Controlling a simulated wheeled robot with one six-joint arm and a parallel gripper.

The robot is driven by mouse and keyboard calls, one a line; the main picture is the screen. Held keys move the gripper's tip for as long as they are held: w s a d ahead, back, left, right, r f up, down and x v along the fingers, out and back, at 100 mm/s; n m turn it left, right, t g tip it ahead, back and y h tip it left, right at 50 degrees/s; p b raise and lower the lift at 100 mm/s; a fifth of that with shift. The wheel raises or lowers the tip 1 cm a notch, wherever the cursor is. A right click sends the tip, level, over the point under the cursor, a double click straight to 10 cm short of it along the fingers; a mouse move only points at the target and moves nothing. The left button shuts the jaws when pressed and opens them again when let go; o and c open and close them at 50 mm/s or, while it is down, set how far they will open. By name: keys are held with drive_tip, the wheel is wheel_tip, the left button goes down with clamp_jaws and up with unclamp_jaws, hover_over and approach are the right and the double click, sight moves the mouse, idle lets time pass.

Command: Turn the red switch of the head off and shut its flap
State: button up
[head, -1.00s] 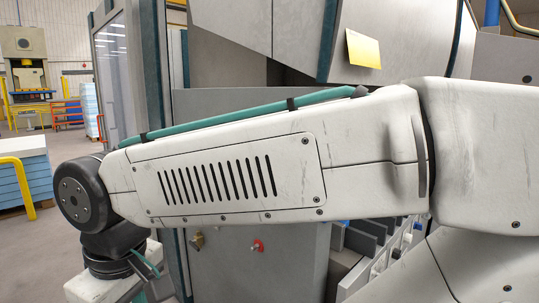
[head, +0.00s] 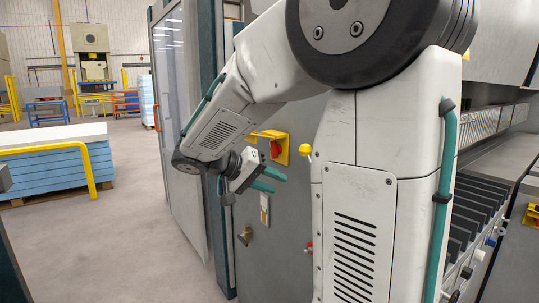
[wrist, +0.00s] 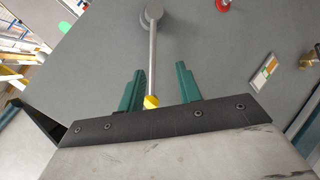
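A red switch (head: 275,149) sits in a yellow housing (head: 283,158) on the grey cabinet face. A yellow piece (head: 266,134), which looks like its flap, sticks out at the top left; its exact angle is hard to tell. My gripper (head: 274,181) is just below this housing, its teal fingers apart with nothing held. In the wrist view the open fingers (wrist: 160,88) point at the grey panel. A grey lever with a yellow end (wrist: 151,102) appears between them; in the head view a yellow knob (head: 305,150) stands apart, right of the fingers.
A red knob (head: 309,246) and a brass-coloured lock (head: 245,235) are lower on the cabinet. A small label plate (head: 264,208) is beneath my gripper. My arm hides much of the cabinet's right side. Open floor lies left, with a blue stack (head: 50,172) and yellow rail.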

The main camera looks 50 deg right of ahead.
drive_tip(key=w+d+m+h, duration=0.4)
drive_tip(key=w+d+h, duration=0.2)
drive_tip(key=w+d, duration=0.4)
drive_tip(key=m+t+h, duration=0.2)
drive_tip(key=h, duration=0.3)
approach(275, 149)
drive_tip(key=x, duration=0.7)
drive_tip(key=shift+w, duration=0.35)
clamp_jaws()
